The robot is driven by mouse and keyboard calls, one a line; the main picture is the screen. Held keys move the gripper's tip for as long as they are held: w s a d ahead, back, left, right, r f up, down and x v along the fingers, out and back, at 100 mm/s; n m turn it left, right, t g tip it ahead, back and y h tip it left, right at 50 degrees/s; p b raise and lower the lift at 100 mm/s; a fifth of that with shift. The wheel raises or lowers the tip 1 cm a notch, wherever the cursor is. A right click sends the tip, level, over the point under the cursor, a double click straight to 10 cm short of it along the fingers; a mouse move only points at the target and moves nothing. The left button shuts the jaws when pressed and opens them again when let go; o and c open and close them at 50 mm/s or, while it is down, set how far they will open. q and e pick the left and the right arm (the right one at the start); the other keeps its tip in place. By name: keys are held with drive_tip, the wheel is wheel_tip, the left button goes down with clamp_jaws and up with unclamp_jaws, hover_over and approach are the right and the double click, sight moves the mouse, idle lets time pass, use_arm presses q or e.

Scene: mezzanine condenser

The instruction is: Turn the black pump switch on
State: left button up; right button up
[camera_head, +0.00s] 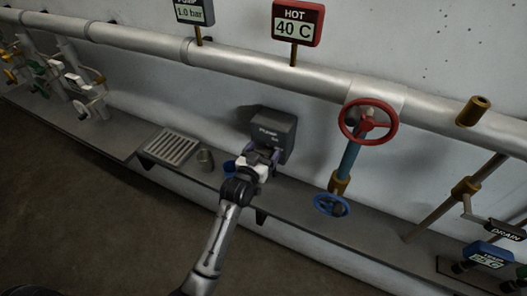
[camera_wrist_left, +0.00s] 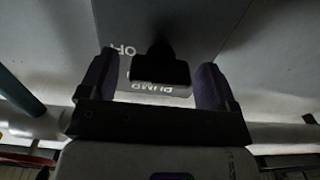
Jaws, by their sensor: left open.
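The grey pump box (camera_head: 273,128) is on the wall side of the ledge, below the big pipe. In the left wrist view its face (camera_wrist_left: 190,25) fills the top middle, with upside-down lettering that is partly hidden. The black pump switch (camera_wrist_left: 160,70) sticks out of that face. My left gripper (camera_head: 263,155) is right at the front of the box in the head view. In the left wrist view the open left gripper (camera_wrist_left: 156,72) has one finger on each side of the switch, with gaps visible. My right gripper is not in view.
A red handwheel (camera_head: 368,121) and a blue handwheel (camera_head: 331,205) stand right of the box. A drain grate (camera_head: 172,146), a metal cup (camera_head: 205,158) and a blue cup (camera_head: 229,167) are on the ledge to the left. A HOT sign (camera_head: 297,24) is above.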

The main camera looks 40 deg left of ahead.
use_arm(q)
drive_tip(key=shift+w, duration=0.25)
drive_tip(key=shift+c, duration=0.2)
drive_tip(key=c, duration=0.9)
